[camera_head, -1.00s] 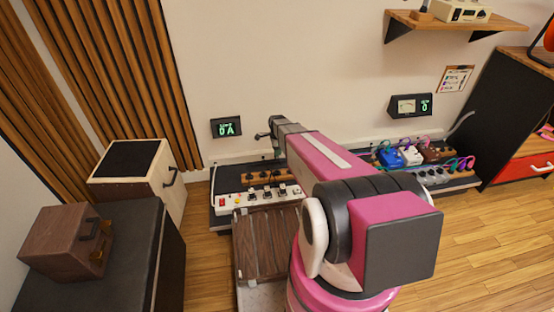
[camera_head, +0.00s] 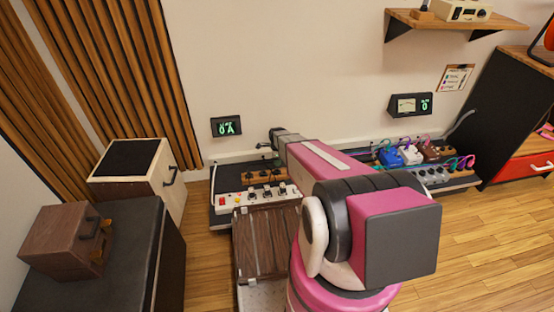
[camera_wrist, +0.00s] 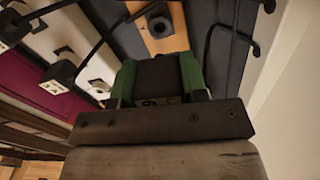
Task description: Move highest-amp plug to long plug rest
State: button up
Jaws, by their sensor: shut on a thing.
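My gripper (camera_wrist: 159,88) is shut on a black plug (camera_wrist: 156,75). Green finger pads press on both its sides in the wrist view. In the head view my gripper (camera_head: 268,146) is above the back of the dark board, left of my arm. A wooden strip (camera_head: 263,177) with dark fittings lies below it and may be the long plug rest. The wrist view shows a wooden strip (camera_wrist: 165,43) with a round dark fitting just beyond the held plug. A white power strip (camera_head: 235,199) with a red switch and several plugs lies in front. Amp labels are unreadable.
A wall display (camera_head: 227,126) reads about 0 A. Black cables (camera_wrist: 230,35) run close to the gripper. A slatted wooden box (camera_head: 262,240) stands before the board. Pedals (camera_head: 411,155) sit right of my arm. Speaker cabinets (camera_head: 128,185) stand left.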

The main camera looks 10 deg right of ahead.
jog(key=shift+f, duration=3.4)
jog(key=o, duration=1)
notch_tip(320, 180, up, 11)
jog(key=shift+f, duration=0.1)
